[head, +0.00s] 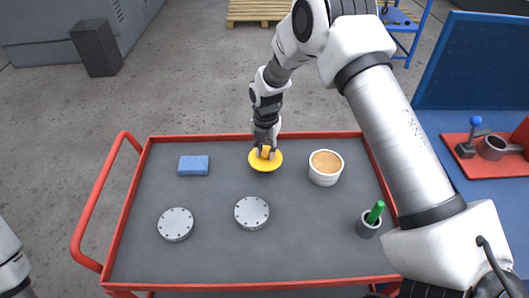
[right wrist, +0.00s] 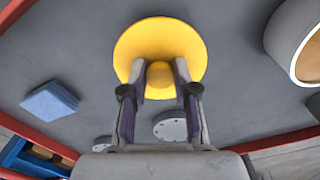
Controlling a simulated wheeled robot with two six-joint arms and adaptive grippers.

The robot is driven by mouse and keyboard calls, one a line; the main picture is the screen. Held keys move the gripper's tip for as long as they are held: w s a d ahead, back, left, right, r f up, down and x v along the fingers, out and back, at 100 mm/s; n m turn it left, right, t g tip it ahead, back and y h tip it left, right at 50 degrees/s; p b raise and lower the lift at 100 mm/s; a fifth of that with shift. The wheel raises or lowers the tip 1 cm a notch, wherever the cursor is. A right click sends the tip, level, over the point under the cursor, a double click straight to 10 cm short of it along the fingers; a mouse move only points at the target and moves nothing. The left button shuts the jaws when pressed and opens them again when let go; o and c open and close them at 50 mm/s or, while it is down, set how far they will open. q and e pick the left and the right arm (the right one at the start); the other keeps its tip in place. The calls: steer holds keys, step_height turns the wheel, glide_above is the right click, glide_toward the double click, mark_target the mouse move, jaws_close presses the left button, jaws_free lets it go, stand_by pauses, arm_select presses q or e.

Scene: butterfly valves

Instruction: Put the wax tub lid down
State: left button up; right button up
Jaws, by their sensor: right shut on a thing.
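The yellow wax tub lid (head: 265,163) is a round disc with a knob, at the far middle of the cart top. In the right wrist view the lid (right wrist: 160,40) lies beyond the fingers with its knob (right wrist: 159,76) between them. My right gripper (head: 265,152) is shut on the knob from above. The lid is at or very near the cart surface; I cannot tell whether it touches. The white wax tub (head: 325,177) stands open to the right of the lid, with tan wax inside. My left gripper is out of view.
The red-rimmed cart top (head: 212,260) also holds a blue sponge (head: 194,166), two grey discs (head: 175,225) (head: 252,213) and a grey cup (head: 367,228) with a green-handled tool. A blue bench with a red tray (head: 488,168) stands at right. The cart's front middle is clear.

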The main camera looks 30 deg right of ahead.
mark_target(265, 156)
steer(key=shift+w+d+f, duration=0.1)
steer(key=shift+w+d, duration=0.05)
steer(key=shift+w, duration=0.35)
step_height(265, 156, down, 3)
steer(key=shift+f+p, duration=0.15)
steer(key=shift+p, duration=0.5)
steer(key=shift+w+f, duration=0.1)
steer(key=shift+f, duration=0.2)
steer(key=o, duration=0.8)
steer(key=shift+o, duration=0.2)
